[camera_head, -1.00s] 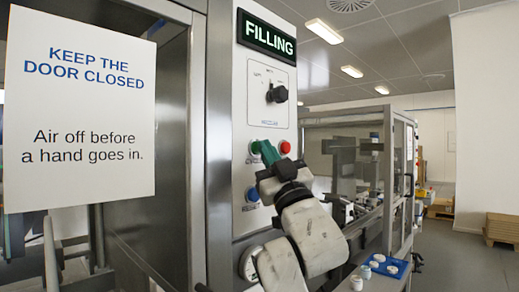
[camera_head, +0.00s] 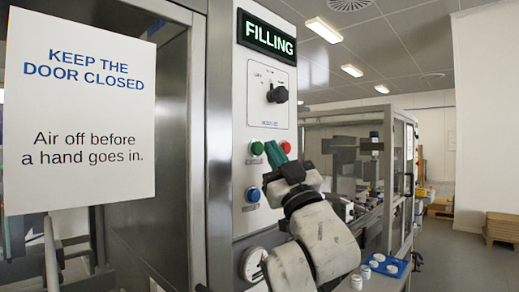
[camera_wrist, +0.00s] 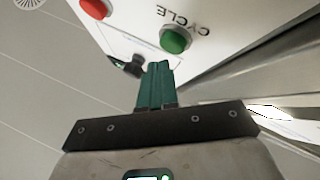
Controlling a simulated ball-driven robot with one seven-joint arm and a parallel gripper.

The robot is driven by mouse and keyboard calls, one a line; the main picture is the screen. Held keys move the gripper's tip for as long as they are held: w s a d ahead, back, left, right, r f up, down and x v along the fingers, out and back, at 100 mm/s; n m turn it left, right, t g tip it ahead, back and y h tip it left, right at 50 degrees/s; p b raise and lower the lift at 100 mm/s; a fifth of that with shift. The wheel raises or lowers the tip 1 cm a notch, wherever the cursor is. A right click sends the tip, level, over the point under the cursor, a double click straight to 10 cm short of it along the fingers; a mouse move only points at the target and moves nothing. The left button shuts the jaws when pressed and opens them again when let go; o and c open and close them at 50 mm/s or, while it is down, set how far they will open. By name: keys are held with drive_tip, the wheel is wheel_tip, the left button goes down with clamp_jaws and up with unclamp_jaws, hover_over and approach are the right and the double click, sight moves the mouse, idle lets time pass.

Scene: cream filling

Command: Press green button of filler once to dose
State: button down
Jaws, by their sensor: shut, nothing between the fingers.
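The green button (camera_head: 257,148) is on the white filler panel (camera_head: 263,200), left of the red button (camera_head: 286,147). In the wrist view the green button (camera_wrist: 175,39) shows under the word CYCLE, with the red button (camera_wrist: 96,8) to its left. My gripper (camera_head: 272,147), with green fingers, is shut and empty. In the head view its tips appear just right of the green button, between it and the red one. In the wrist view the gripper (camera_wrist: 158,66) points at the panel, its tips just below and left of the green button. They look apart from it.
A lit FILLING sign (camera_head: 266,33) and a black selector knob (camera_head: 277,94) are above the buttons. A blue button (camera_head: 253,194) and a gauge (camera_head: 252,263) are below. A blue tray (camera_head: 398,266) with white jars stands at right.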

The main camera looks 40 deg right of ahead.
drive_tip(key=shift+s+d+p, duration=0.1)
drive_tip(key=shift+s+p, duration=0.25)
drive_tip(key=shift+s, duration=2.2)
